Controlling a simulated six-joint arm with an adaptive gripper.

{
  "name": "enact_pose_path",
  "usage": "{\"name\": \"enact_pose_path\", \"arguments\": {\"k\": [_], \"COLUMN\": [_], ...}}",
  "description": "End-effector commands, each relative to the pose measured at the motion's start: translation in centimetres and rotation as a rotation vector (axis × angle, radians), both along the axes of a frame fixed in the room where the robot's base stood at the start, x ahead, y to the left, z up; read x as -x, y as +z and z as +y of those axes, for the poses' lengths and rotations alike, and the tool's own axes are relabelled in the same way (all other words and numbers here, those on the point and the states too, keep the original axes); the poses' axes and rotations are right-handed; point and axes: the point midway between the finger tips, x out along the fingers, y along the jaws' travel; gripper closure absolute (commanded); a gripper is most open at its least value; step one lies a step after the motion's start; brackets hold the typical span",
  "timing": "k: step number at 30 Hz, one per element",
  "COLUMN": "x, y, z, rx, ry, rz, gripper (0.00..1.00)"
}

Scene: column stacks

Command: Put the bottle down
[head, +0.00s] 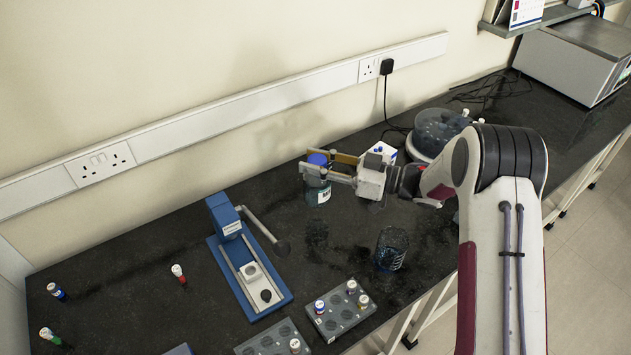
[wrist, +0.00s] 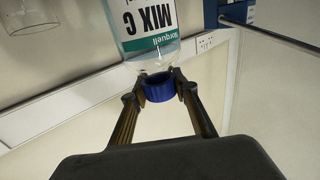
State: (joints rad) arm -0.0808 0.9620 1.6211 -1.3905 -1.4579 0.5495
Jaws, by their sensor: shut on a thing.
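The bottle (head: 318,193) is clear with a blue cap and a white and green label. My gripper (head: 316,172) is shut on its blue cap, near the middle of the bench (head: 340,270). The bottle hangs upright and seems to be above the bench top, with a dark patch on the bench below it. In the wrist view the blue cap (wrist: 160,88) sits between both fingertips, and the bottle (wrist: 146,22) shows label text reading MIX C. The bottle's base is outside the wrist view.
A blue press-like device (head: 240,262) stands left of the bottle. A glass beaker (head: 391,249) stands to the right and front. A grey rack (head: 340,310) with vials is in front. A round tub (head: 438,132) and a small box (head: 382,151) are behind right. The bench below the bottle looks clear.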

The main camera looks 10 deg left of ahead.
Motion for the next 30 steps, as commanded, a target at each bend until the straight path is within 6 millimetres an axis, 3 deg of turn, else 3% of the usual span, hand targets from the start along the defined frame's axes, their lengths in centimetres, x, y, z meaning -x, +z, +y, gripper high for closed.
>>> {"name": "enact_pose_path", "arguments": {"k": [7, 20, 30], "x": [0.0, 0.0, 0.0], "y": [-1.9, -2.2, -5.0], "z": [0.0, 0.0, 0.0], "rx": [-0.002, -0.002, -0.002], "ry": [0.0, 0.0, 0.0], "rz": [-0.002, -0.001, 0.0], "gripper": [1.0, 1.0, 1.0]}}
